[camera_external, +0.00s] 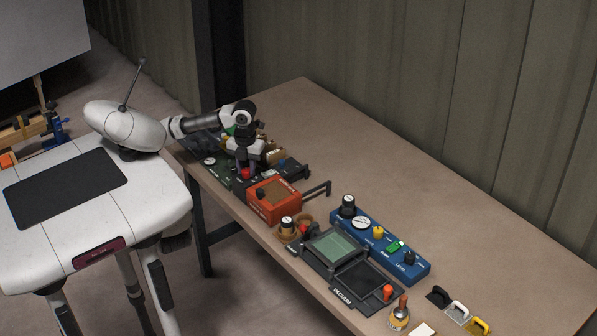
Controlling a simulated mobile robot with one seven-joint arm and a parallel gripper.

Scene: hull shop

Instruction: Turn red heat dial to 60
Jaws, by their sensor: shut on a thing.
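The red heat dial (246,174) shows as a small red knob on a dark unit in the row of devices along the table's front edge. My gripper (245,170) points down over it, with its fingers at the knob, and is shut on it. The fingers and wrist hide part of the dial. Its scale and pointer are too small to read, so I cannot tell the setting.
An orange-red box (281,210) with a black handle stands just right of my gripper. A green unit (222,172) is close on the left. Further right are a blue panel (407,268) with several knobs and a dark tray unit (352,291). The table's back (350,150) is clear.

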